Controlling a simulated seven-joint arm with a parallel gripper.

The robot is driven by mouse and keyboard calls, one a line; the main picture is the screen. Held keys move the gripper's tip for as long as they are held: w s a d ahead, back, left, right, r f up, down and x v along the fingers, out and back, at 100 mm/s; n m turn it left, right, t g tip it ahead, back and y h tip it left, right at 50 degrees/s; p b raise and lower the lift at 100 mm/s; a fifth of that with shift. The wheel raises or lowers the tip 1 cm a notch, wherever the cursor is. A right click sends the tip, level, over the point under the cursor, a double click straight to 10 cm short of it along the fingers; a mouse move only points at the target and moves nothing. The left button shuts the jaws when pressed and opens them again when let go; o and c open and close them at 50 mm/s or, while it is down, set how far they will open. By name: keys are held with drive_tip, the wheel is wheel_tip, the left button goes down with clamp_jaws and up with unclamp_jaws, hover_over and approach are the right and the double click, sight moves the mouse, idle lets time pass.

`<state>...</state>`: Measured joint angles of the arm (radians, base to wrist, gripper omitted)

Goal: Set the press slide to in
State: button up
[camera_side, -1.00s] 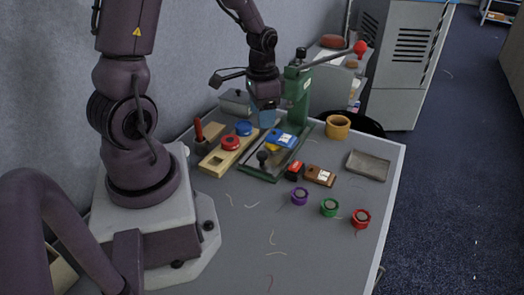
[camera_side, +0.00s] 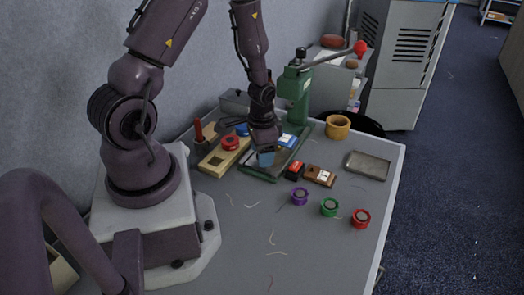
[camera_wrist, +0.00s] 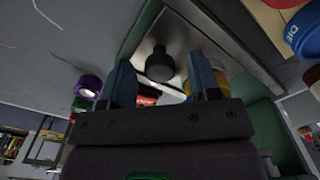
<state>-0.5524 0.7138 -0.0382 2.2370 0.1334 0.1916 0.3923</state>
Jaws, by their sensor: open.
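The green press (camera_side: 297,90) stands at the back of the table, with a lever ending in a red ball. A metal slide plate (camera_wrist: 195,45) lies in its green base (camera_side: 262,176) and carries an upright black knob (camera_wrist: 160,66). A blue block (camera_side: 288,140) sits on the base nearer the press column. My gripper (camera_side: 266,158) points down over the front part of the base, and its blue fingers hide the knob in the side view. In the wrist view my gripper (camera_wrist: 162,85) is open, with the knob showing between its spread fingertips. Whether they touch it I cannot tell.
A wooden board (camera_side: 222,158) with a red-topped piece (camera_side: 230,142) lies left of the base. Purple (camera_side: 299,196), green (camera_side: 329,207) and red (camera_side: 361,218) rings stand in front.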

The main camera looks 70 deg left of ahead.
clamp_jaws()
drive_tip(key=w+a, duration=0.5)
unclamp_jaws()
drive_tip(key=shift+d, duration=0.1)
wheel_tip(320, 180, up, 13)
idle(0.6)
